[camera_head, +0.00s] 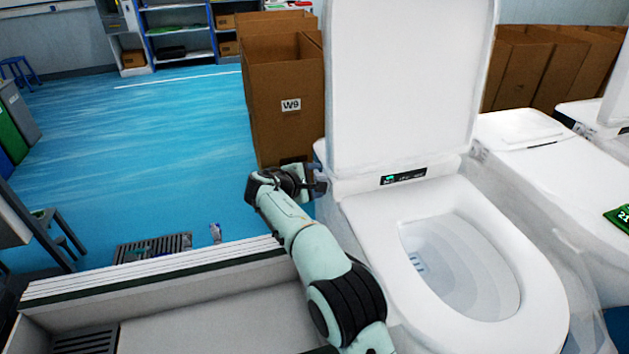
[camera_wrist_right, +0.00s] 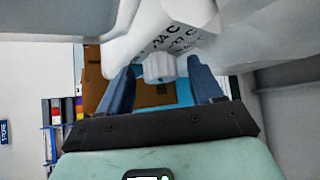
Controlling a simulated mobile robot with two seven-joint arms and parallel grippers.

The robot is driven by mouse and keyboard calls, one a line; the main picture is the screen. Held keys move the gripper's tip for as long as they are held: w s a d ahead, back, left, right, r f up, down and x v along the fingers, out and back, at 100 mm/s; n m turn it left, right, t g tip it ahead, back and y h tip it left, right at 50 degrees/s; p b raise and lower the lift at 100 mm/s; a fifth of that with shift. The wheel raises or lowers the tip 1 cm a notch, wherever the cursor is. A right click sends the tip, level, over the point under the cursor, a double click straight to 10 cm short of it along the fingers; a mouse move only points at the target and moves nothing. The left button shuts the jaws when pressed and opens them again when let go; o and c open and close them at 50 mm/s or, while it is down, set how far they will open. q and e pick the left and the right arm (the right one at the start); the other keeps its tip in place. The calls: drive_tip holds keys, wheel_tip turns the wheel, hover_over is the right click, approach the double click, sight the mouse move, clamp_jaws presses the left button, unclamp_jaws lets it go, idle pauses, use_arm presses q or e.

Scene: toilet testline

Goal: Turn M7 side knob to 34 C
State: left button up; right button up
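The white toilet (camera_head: 450,215) stands with its lid up, and a small dark display (camera_head: 403,176) with a green mark sits at the back of its seat. The side knob is a small white piece (camera_wrist_right: 160,67) in the right wrist view, below printed temperature marks (camera_wrist_right: 178,38) that are partly cut off and hard to read. My right gripper (camera_head: 318,180) is at the toilet's left side. In the right wrist view its two blue fingers (camera_wrist_right: 162,78) stand on either side of the knob, with a small gap showing on each side. My left gripper is not in view.
A second toilet (camera_head: 540,165) is close on the right. A low pale platform edge (camera_head: 150,275) runs along the front left. Blue floor (camera_head: 170,130) lies open beyond it.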

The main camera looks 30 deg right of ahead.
drive_tip(key=shift+a, duration=0.1)
drive_tip(key=v, duration=1.3)
drive_tip(key=shift+s, duration=0.2)
drive_tip(key=shift+a, duration=0.15)
